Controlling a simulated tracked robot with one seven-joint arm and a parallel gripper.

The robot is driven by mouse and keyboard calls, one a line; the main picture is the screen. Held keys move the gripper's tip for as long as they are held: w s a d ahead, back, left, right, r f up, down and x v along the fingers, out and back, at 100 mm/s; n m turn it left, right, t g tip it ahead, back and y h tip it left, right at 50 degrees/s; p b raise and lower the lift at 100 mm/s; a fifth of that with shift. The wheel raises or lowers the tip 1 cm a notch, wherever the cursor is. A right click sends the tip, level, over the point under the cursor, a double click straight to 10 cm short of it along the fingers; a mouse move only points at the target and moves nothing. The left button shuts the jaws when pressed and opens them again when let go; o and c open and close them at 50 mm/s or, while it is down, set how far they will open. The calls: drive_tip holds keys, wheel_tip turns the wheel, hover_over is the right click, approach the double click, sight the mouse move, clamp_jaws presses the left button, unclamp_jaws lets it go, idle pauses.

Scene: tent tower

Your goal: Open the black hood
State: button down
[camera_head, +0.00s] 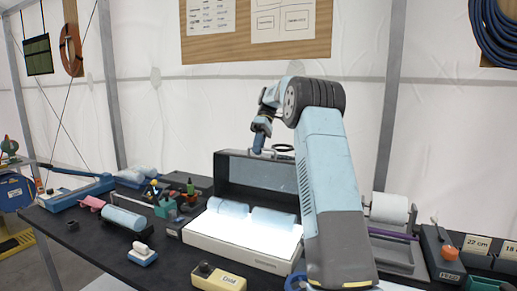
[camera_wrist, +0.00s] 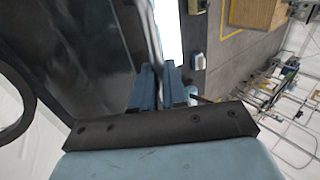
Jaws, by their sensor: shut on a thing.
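The black hood (camera_head: 262,173) stands raised at the back of a white lit box (camera_head: 230,244), so its dark inner face shows and the bright top of the box is uncovered. My gripper (camera_head: 260,146) is at the hood's upper edge. In the wrist view, the blue jaws of my gripper (camera_wrist: 165,82) are closed around a thin grey bar or edge of the hood, whose dark panel (camera_wrist: 80,50) fills the left side. My arm hides the right end of the hood and box in the head view.
Two pale blue rolls (camera_head: 228,207) lie on the box. Tools and another blue roll (camera_head: 124,218) crowd the left. A paper-roll holder (camera_head: 390,209) is at the right.

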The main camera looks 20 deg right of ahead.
drive_tip(key=shift+f, duration=0.1)
drive_tip(key=c, duration=1.2)
unclamp_jaws()
drive_tip(key=shift+a, duration=0.1)
drive_tip(key=shift+o, duration=0.2)
drive_tip(key=shift+w, duration=0.1)
